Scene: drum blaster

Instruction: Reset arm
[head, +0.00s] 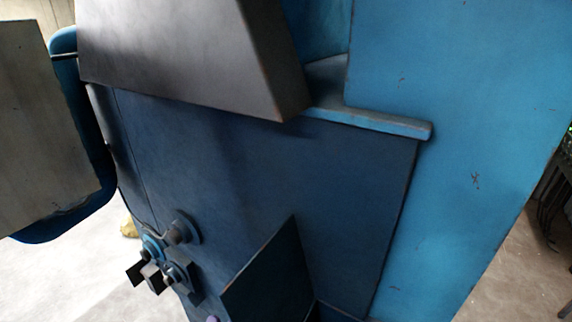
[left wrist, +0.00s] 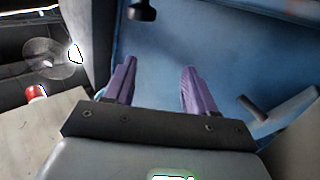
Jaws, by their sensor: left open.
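My left gripper (left wrist: 158,66) shows in the left wrist view with its two purple fingers apart and nothing between them. A blue panel (left wrist: 175,45) lies beyond the fingers. I cannot tell whether they touch it. In the head view, only a small purple bit shows at the bottom edge, perhaps a fingertip. The blue drum blaster (head: 470,130) fills most of the head view. My right gripper is in neither view.
Knobs or fittings (head: 165,262) stick out at the machine's lower left. A grey box (head: 190,55) juts out above. In the left wrist view, a grey lever (left wrist: 285,115) is at right and a red button (left wrist: 37,92) at left. Pale floor (head: 70,275) shows lower left.

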